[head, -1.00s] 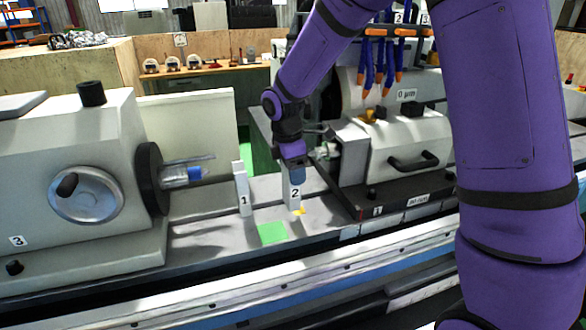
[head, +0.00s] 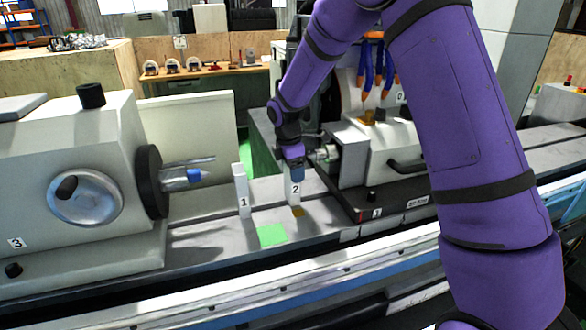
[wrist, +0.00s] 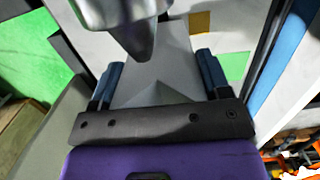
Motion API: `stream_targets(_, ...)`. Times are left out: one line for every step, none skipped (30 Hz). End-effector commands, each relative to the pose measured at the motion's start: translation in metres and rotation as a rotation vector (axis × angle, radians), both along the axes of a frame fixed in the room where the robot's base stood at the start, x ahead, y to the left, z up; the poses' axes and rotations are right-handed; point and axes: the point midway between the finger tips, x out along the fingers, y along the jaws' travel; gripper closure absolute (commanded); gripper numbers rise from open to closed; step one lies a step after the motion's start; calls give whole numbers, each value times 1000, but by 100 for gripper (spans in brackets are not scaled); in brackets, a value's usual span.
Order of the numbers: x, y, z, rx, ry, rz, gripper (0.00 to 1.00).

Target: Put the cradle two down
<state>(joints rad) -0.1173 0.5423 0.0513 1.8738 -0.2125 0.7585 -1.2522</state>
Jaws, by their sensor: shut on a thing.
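Cradle two (head: 294,194) is a pale upright block marked 2, above or on the grey machine bed (head: 215,236). My gripper (head: 297,176) points down with its blue fingers on either side of the cradle's top. In the wrist view the fingers (wrist: 160,84) are shut on the grey block (wrist: 150,92). A small yellow patch (head: 298,212) lies on the bed at the cradle's foot. I cannot tell whether the foot touches the bed. Cradle one (head: 243,192), a similar block marked 1, stands upright to the left, behind a green patch (head: 271,235).
The left machine head with a handwheel (head: 86,197) has a pointed centre (head: 194,175) facing right. The right headstock (head: 385,150) stands close to my gripper. In the wrist view a metal cone (wrist: 132,28) is very near the cradle. The green patch is bare.

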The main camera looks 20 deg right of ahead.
Motion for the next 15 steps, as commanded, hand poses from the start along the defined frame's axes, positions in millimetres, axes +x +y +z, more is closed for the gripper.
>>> stream_targets(1, 0, 1, 0, -3, 0, 85)
stream_targets(1, 0, 1, 1, -3, 0, 85)
stream_targets(1, 0, 1, 1, -3, 0, 85)
stream_targets(1, 0, 1, 1, -3, 0, 85)
stream_targets(1, 0, 1, 1, -3, 0, 85)
stream_targets(1, 0, 1, 1, -3, 0, 85)
stream_targets(1, 0, 1, 1, -3, 0, 85)
stream_targets(1, 0, 0, 0, -3, 0, 85)
stream_targets(1, 0, -1, 0, -3, 0, 85)
stream_targets(1, 0, -2, 0, -3, 0, 85)
stream_targets(1, 0, -2, 0, -3, 0, 85)
stream_targets(1, 0, -3, 0, -3, 1, 85)
stream_targets(1, 0, -4, 0, -3, 1, 85)
stream_targets(1, 0, -4, 0, -3, 1, 85)
stream_targets(1, 0, -5, 0, -3, 1, 85)
